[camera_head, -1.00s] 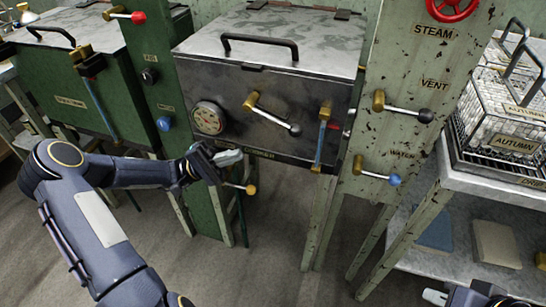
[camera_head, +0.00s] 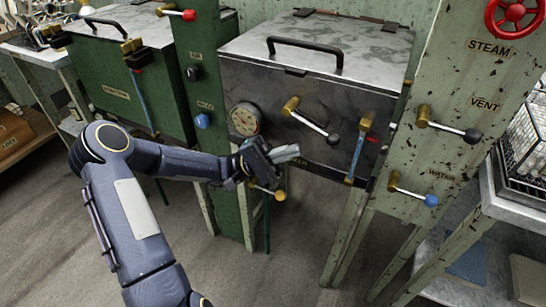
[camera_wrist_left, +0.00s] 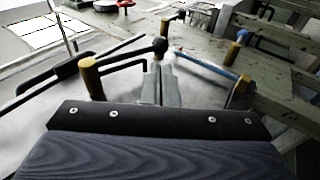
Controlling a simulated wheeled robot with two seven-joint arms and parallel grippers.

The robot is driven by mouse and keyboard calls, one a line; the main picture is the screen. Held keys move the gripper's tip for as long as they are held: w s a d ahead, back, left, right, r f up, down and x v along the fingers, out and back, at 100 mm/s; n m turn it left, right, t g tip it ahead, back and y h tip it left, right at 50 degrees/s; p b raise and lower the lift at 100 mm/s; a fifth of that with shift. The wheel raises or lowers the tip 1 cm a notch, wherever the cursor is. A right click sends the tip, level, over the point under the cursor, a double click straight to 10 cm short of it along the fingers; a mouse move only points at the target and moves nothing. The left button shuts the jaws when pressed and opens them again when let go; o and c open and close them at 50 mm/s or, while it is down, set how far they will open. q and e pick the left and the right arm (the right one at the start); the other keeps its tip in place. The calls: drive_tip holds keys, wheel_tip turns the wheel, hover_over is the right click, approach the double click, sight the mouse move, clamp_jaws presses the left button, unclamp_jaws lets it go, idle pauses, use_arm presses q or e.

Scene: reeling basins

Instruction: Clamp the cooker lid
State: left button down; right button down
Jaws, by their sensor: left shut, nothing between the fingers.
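The cooker (camera_head: 300,150) is a dark metal box with a grey lid (camera_head: 370,45) lying shut on it. A black lid handle (camera_head: 305,42) stands on top. On its front are a brass-hubbed lever (camera_head: 308,121) with a black ball and, to the right, a brass-ended clamp with a blue bar (camera_head: 357,152). My left gripper (camera_head: 286,153) is shut and empty, in front of the cooker, below and left of the black ball. In the left wrist view its fingertips (camera_wrist_left: 160,78) appear just below the black ball (camera_wrist_left: 159,46); contact cannot be told. My right gripper is out of view.
A gauge (camera_head: 245,119) is left of the lever. A brass-ended lever (camera_head: 278,195) is just below my gripper. The right post carries a VENT lever (camera_head: 450,129), a blue-knobbed WATER lever (camera_head: 415,195) and a red STEAM wheel (camera_head: 515,15). A green basin (camera_head: 110,90) stands left.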

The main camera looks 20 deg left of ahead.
use_arm(q)
drive_tip(key=x, duration=0.6)
drive_tip(key=shift+b, duration=0.3)
drive_tip(key=shift+d+r, duration=0.1)
drive_tip(key=shift+r, duration=0.05)
